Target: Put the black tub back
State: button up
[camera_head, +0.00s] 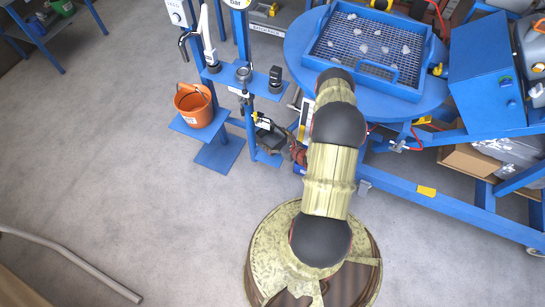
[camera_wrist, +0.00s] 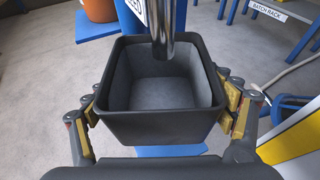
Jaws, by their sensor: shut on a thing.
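The black tub (camera_wrist: 160,128) is upright in the middle of the wrist view, square with rounded corners. Its grey inside looks empty. My gripper (camera_wrist: 162,108) is shut on it, with yellow-padded fingers pressed on its left and right walls. A shiny metal shaft (camera_wrist: 160,25) hangs down over the tub's far rim; I cannot tell whether its end is inside. Blue metal shows just under the tub, and I cannot tell whether they touch.
An orange bucket (camera_head: 193,104) stands on a blue shelf (camera_head: 218,121) of the blue stand. A round blue table (camera_head: 296,46) with a mesh tray (camera_head: 365,94) is at the upper right. A pale hose (camera_head: 80,262) lies on the floor at left. The floor between is clear.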

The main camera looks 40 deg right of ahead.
jog(key=shift+w+f+b, duration=0.1)
jog(key=shift+f+b, duration=2.05)
jog(key=shift+f, duration=2.6)
jog(key=o, duration=1.7)
jog(key=shift+f, duration=0.15)
jog(key=shift+o, duration=0.2)
jog(key=shift+r, duration=0.25)
jog(key=p+v, duration=0.3)
jog(key=v, duration=0.9)
jog(key=shift+p, duration=0.4)
